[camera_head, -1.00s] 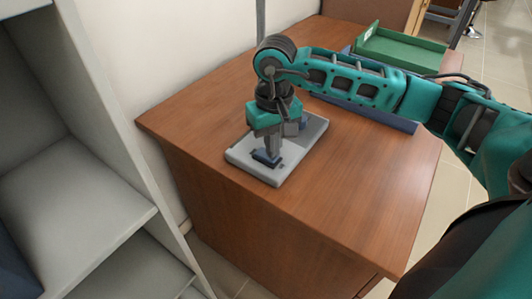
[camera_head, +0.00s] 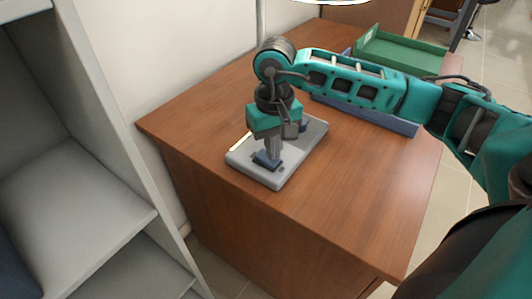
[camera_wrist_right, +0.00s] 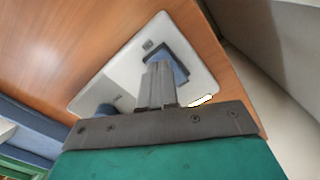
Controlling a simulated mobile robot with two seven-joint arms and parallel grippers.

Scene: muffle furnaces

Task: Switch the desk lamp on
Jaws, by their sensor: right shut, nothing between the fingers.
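The desk lamp's pale grey base plate (camera_head: 307,143) lies on the wooden desk, and it also shows in the wrist view (camera_wrist_right: 93,92). Its thin upright pole (camera_head: 261,18) rises behind my arm. A bright, lit part of the lamp (camera_head: 325,1) shows at the top edge of the head view; the rest of the head is out of frame. A blue switch (camera_head: 266,160) sits at the base's near end, also in the wrist view (camera_wrist_right: 172,62). My right gripper (camera_head: 272,153) is shut and empty, pointing down at the switch; I cannot tell whether it touches. My left gripper is not in view.
The wooden desk (camera_head: 345,200) is clear in front and to the right of the lamp base. A green tray (camera_head: 400,52) and a long blue object (camera_head: 370,118) lie behind my right arm. A grey shelf unit (camera_head: 75,190) stands at the left.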

